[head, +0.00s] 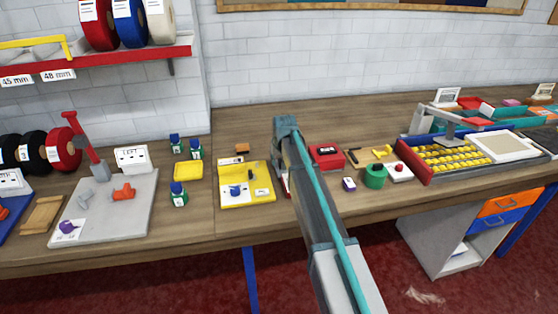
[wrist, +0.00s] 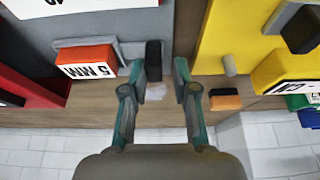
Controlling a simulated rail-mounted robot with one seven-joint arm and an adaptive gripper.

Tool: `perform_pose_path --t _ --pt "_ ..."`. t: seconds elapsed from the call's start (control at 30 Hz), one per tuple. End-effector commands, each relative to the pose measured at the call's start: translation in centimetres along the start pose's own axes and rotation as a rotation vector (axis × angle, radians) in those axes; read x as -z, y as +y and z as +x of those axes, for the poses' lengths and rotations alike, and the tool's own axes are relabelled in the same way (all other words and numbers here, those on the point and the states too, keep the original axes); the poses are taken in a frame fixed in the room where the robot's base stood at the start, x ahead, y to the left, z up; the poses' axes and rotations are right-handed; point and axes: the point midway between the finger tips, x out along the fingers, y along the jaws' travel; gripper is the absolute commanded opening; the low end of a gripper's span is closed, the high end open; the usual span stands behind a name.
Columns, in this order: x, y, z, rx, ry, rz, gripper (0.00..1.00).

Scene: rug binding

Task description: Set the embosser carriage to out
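No part is labelled embosser, so I cannot be sure which device it is. In the wrist view, a grey device (wrist: 115,22) carries an orange block marked "5 MM" (wrist: 85,60) and an upright black peg (wrist: 153,60), possibly the carriage handle. My gripper (wrist: 157,82) is open above the bench, its fingertips apart on either side of the peg's near end; contact cannot be told. In the head view my arm hides most of this device and the fingers. The yellow device (head: 246,183), with a blue part and black knob, stands just left of my arm.
A red box (head: 326,155) stands right of my arm, with a green cup (head: 375,176) farther right. An orange-brown block (head: 242,148) lies behind the yellow device; the wrist view shows it right of my fingers (wrist: 225,100). A grey board (head: 130,195) with a red lever is farther left.

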Motion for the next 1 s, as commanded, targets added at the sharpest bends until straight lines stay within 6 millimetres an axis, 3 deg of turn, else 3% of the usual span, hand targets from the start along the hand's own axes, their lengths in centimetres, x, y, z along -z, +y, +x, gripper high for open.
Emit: perform_pose_path --t 0.37,0.8,1.0 --pt "-0.1 0.1 -1.1 -0.001 0.0 0.0 0.27" --pt "-0.1 0.0 -8.9 -0.001 0.001 -0.001 0.27" --pt "0.0 0.0 -11.3 0.0 0.001 -0.001 0.27"
